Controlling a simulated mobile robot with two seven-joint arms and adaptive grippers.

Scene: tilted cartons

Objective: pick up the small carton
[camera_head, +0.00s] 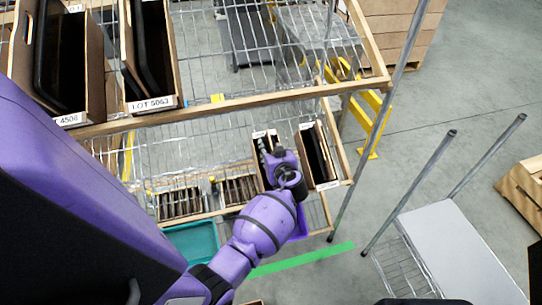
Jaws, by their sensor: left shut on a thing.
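The small carton (258,136), brown with a dark inside and a white label, is tilted on the lower wire shelf, left of a similar carton. My purple left arm reaches in from the bottom left. My left gripper (263,147) is at the small carton and shut on it. The wrist and hand hide much of the carton and most of the contact. Whether the carton is off the shelf cannot be told. My right gripper is not in view.
A similar tilted carton (317,158) stands close on the right. Larger cartons (151,104) sit on the upper shelf (250,98), whose front edge overhangs. A teal bin (192,243) is below. A grey cart (455,250) stands at right, with open floor between.

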